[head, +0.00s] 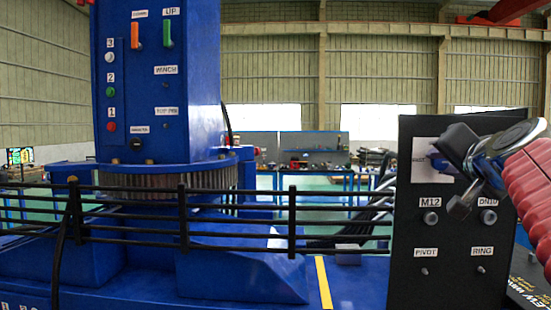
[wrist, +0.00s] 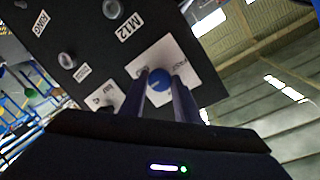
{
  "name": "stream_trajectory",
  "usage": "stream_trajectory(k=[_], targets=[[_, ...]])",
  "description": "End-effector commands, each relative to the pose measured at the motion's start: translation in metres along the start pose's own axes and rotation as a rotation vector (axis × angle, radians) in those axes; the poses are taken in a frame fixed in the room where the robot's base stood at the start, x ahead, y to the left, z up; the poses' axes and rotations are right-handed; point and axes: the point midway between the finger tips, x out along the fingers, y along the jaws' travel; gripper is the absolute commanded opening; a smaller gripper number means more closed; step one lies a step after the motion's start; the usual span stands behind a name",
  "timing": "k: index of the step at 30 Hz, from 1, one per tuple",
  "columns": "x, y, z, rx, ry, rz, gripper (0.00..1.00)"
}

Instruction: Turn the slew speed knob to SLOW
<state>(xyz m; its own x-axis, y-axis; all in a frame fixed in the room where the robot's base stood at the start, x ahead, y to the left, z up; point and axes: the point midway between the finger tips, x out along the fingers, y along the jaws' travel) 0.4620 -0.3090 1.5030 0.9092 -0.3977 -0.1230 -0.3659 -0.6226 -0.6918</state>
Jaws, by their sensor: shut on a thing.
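The slew speed knob is a blue round knob (wrist: 160,83) on a white plate (wrist: 180,62) on the black panel. My gripper (wrist: 163,92) has its two fingers on either side of the knob and is shut on it, as seen in the wrist view. A small light mark shows on the knob, but which way it points is unclear. Words on the plate flank the knob and are partly hidden by the fingers. In the head view my gripper (head: 448,157) reaches the white plate (head: 423,148) from the right and covers most of the knob.
The black panel (head: 410,275) also bears fittings labelled M12 (head: 430,203), DN10 (head: 488,203), PIVOT and RING. A blue crane column (head: 190,100) with buttons and levers stands at left. Black railings (head: 240,222) run before it.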

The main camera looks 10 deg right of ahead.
Motion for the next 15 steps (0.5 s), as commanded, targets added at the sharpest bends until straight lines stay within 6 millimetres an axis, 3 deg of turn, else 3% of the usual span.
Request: stream_trajectory(k=[12,13,15], targets=[[0.0023,0.0045,0.0046,-0.010,-0.010,0.007,0.06],[0.0023,0.0045,0.0045,-0.009,-0.009,0.007,0.30],[0.0022,0.0044,0.0042,-0.009,-0.008,0.007,0.35]])
